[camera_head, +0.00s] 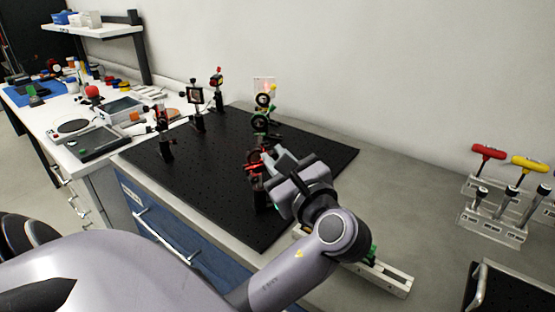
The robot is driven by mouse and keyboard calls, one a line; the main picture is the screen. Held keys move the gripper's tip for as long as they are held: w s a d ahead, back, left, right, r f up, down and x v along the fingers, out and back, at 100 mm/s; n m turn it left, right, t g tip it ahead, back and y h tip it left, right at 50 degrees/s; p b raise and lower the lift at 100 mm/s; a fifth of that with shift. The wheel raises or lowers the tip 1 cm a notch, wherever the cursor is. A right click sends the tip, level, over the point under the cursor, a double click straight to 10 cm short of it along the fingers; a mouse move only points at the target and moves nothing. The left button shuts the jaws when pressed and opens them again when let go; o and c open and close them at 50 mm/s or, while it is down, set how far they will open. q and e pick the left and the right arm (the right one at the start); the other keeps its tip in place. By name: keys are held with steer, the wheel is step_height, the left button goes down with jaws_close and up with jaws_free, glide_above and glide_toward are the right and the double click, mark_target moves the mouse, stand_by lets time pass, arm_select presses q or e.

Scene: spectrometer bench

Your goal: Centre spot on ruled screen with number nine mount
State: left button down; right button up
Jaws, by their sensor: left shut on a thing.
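My left gripper (266,163) reaches over the black breadboard (200,165) and is shut on part of a red and black optic mount (257,186). The gripper hides much of this mount, and no number can be read on it. The pale ruled screen (264,85) stands at the back of the board. A small reddish spot shows on it, but its rulings are too small to read. My right gripper is not in view.
A black round mount (262,122) stands between the gripper and the screen. Several other post mounts stand at the board's left, including a square-framed one (195,96). A rail (385,275) lies at the front right. Tool racks (490,228) stand at the right.

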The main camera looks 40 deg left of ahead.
arm_select(q)
steer(key=shift+n, duration=2)
steer(key=c, duration=1.1)
jaws_free()
steer(key=shift+o, duration=0.2)
